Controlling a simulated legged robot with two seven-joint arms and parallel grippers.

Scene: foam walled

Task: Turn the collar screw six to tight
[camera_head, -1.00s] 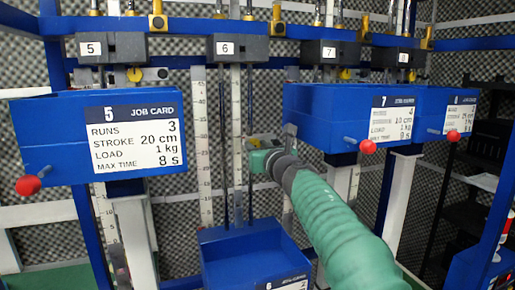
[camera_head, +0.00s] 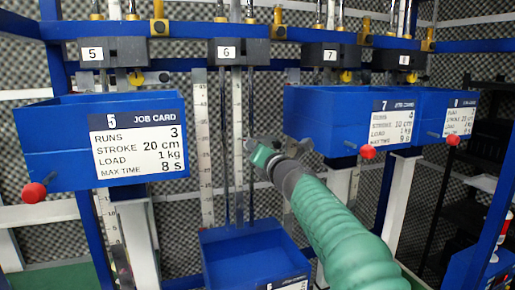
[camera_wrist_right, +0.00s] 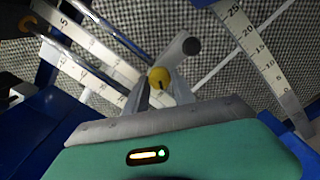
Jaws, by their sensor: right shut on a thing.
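Station six is in the middle of the head view, with its label block (camera_head: 227,51), upright rods and a blue tray (camera_head: 250,262) low in front. My right gripper (camera_head: 262,152) reaches in from the lower right at the rods. In the right wrist view a yellow knob with a dark slot (camera_wrist_right: 158,77), apparently the collar screw, sits between my right gripper's (camera_wrist_right: 160,92) two grey fingers, which are shut on it. A grey bar with a dark round end (camera_wrist_right: 192,46) stands just beyond it. In the head view the gripper hides the knob. My left gripper is not in view.
Blue trays for five (camera_head: 55,150) and seven (camera_head: 320,112) stand raised on either side, each with a red ball handle (camera_head: 34,192). White rulers (camera_head: 203,140) stand behind. The gap between the trays is narrow and holds my right arm.

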